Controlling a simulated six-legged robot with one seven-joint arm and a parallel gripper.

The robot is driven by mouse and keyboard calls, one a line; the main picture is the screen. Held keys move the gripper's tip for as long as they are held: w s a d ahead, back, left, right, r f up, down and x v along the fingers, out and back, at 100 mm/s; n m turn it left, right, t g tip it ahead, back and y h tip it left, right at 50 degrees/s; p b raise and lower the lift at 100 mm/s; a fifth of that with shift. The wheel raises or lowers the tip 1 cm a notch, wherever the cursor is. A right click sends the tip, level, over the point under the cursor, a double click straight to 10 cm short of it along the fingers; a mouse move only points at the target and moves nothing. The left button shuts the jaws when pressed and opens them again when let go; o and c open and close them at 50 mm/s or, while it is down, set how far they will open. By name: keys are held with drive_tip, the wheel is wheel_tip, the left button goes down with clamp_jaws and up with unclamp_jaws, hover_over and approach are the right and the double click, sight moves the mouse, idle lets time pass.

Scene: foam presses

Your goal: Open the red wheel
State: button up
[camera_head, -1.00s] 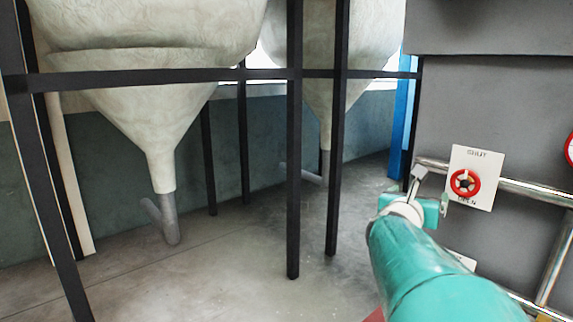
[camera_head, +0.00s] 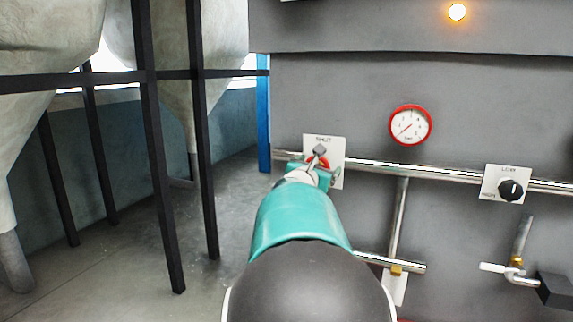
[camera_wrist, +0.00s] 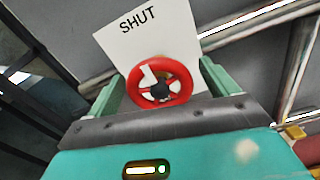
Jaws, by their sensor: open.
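The red wheel (camera_wrist: 161,83) is a small round handwheel with a white mark and a dark hub, on a white plate (camera_wrist: 150,30) marked SHUT at the top. In the wrist view it shows between the two green fingers of my gripper (camera_wrist: 163,85), which are apart with one on each side of it. Whether they touch the rim I cannot tell. In the head view my gripper (camera_head: 322,172) is in front of the plate and covers most of the red wheel (camera_head: 318,161). The lower part of the plate is hidden.
A metal pipe (camera_head: 450,175) runs along the grey wall behind the plate. A red-rimmed gauge (camera_head: 410,125), a black knob (camera_head: 511,190) on a white plate and a lit orange lamp (camera_head: 457,11) are to the right. Black posts (camera_head: 160,180) and pale hoppers stand at left.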

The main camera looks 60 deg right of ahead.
drive_tip(key=shift+w+d, duration=0.2)
drive_tip(key=shift+d, duration=0.8)
drive_tip(key=c, duration=1)
drive_tip(key=shift+n, duration=0.4)
drive_tip(key=n, duration=0.4)
drive_tip(key=shift+w+n, duration=0.15)
drive_tip(key=shift+n, duration=0.25)
drive_tip(key=n, duration=0.6)
drive_tip(key=shift+w+f, duration=0.1)
drive_tip(key=n, duration=0.5)
drive_tip(key=shift+f+n, duration=0.1)
drive_tip(key=shift+n, duration=0.3)
drive_tip(key=n, duration=0.6)
drive_tip(key=shift+f, duration=0.15)
drive_tip(key=shift+n, duration=0.3)
